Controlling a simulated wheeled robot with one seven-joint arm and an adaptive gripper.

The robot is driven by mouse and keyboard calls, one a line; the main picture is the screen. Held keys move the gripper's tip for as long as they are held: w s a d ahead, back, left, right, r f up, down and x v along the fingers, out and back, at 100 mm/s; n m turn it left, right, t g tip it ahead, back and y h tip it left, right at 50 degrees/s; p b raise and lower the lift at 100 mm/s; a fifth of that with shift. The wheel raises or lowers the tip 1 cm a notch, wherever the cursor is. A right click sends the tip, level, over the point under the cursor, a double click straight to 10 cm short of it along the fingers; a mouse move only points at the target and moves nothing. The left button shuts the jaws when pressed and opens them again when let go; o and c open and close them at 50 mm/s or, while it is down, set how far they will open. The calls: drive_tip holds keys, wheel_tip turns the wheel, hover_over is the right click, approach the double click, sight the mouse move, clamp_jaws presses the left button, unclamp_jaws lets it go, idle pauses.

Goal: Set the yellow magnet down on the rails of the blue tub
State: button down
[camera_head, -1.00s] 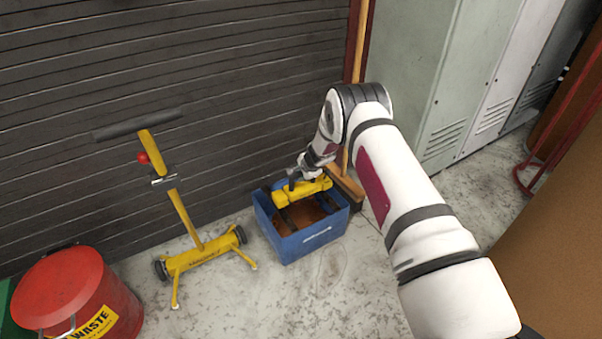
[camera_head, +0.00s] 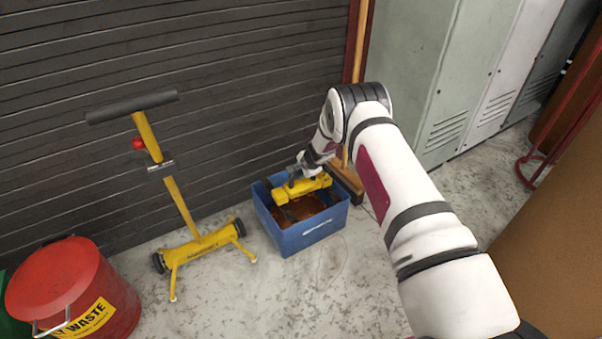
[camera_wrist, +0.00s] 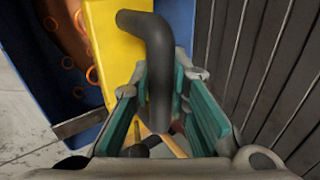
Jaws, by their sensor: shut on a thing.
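The yellow magnet (camera_head: 303,189) is a bar over the far part of the blue tub (camera_head: 316,233). My gripper (camera_head: 294,176) is shut on its black bent handle; in the wrist view the handle (camera_wrist: 158,65) lies between the green-padded fingers (camera_wrist: 155,95). The yellow bar (camera_wrist: 114,45) and the tub wall (camera_wrist: 28,45) also show there. A grey bar (camera_wrist: 82,123), apparently a tub rail, sticks out beside the magnet. I cannot tell whether the magnet touches the rails. Orange-brown rings (camera_wrist: 67,62) lie inside the tub.
A yellow wheeled stand with a black bar handle (camera_head: 183,210) is left of the tub. A red waste bin (camera_head: 75,285) stands at lower left. A dark slatted shutter (camera_head: 100,150) rises behind, and grey lockers (camera_head: 410,80) stand at right. Floor in front is clear.

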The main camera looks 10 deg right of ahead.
drive_tip(key=shift+f+b, duration=0.45)
idle(1.0)
